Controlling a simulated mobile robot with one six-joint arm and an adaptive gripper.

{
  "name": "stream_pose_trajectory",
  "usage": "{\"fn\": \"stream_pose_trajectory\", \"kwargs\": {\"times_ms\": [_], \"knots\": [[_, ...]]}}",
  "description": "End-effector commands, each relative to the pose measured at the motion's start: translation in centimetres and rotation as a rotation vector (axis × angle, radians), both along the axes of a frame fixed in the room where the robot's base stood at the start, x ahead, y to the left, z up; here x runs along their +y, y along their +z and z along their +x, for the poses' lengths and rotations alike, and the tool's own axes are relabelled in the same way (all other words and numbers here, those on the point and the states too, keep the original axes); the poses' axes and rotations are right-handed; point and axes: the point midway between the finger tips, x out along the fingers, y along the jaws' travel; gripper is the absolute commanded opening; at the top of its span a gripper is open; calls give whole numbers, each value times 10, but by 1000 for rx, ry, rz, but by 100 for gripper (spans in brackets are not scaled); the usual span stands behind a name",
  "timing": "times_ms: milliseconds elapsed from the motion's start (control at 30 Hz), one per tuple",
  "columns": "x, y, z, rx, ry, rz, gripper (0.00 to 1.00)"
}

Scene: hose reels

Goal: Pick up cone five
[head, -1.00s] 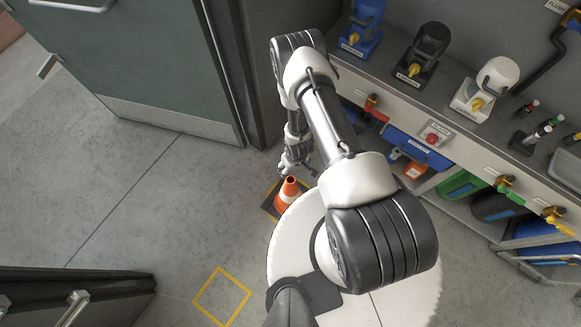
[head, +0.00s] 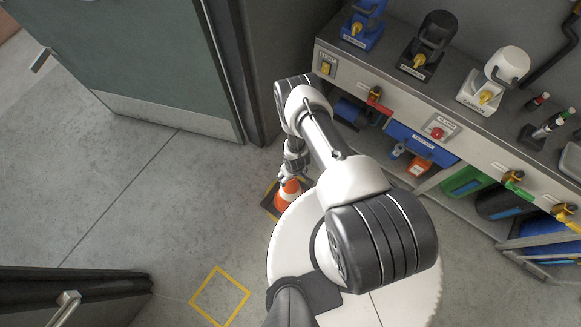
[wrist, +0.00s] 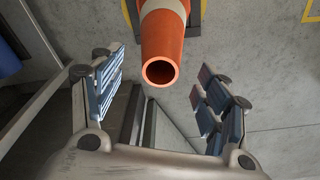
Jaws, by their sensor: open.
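An orange cone with a white band (head: 287,193) stands on the floor beside my round white base in the head view. Its dark base lies on a yellow-marked patch. In the wrist view the cone (wrist: 162,45) shows its open round top, pointing towards the camera. My gripper (wrist: 160,95) is open, with one finger at each side of the picture and the cone's tip between and slightly beyond them. In the head view my gripper (head: 288,175) is just above the cone and covers its top. No number on the cone is readable.
A counter (head: 395,110) with pumps and valves runs along the right, with bins below it. A yellow floor square (head: 220,296) is empty. A green door (head: 150,60) stands at the upper left.

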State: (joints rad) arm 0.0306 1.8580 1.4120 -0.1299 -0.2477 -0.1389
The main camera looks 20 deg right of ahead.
Motion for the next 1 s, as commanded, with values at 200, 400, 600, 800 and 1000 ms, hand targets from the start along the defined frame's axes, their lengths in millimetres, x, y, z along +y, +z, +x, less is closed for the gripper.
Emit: {"fn": "stream_pose_trajectory", "kwargs": {"times_ms": [200,400,600,800,1000], "knots": [[2,-37,4,1,0,0,69],[2,-47,6,0,1,0,69],[2,-45,6,0,0,0,67],[2,-45,6,1,0,0,53],[2,-46,6,1,0,0,40]]}}
